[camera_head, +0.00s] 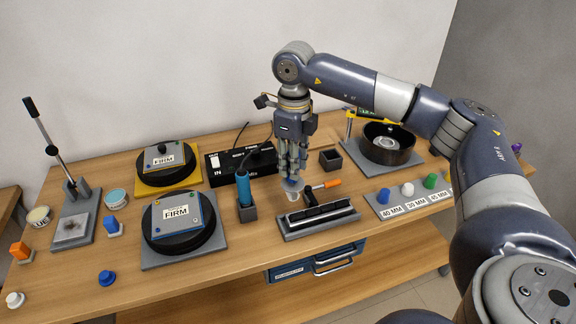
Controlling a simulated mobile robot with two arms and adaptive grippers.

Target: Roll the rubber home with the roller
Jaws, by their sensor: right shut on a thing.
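My right gripper (291,168) points down over the middle of the table. It is shut on a small blue piece (292,185), partly hidden by the fingers. A pale cup-like part (293,194) shows just under it; I cannot tell whether the two are joined. A tool with an orange handle (332,184), which looks like the roller, lies just right of the fingertips, with its dark end toward the long black fixture (318,217). That fixture sits on a grey base in front of the gripper. I cannot make out the rubber for sure. My left gripper is not in view.
Two black discs marked FIRM, one at the back (182,176) and one in front (203,238), stand at left. A blue cylinder (243,189) stands close left of the gripper. A black bowl (406,153) and a rack of coloured knobs (394,210) are at right.

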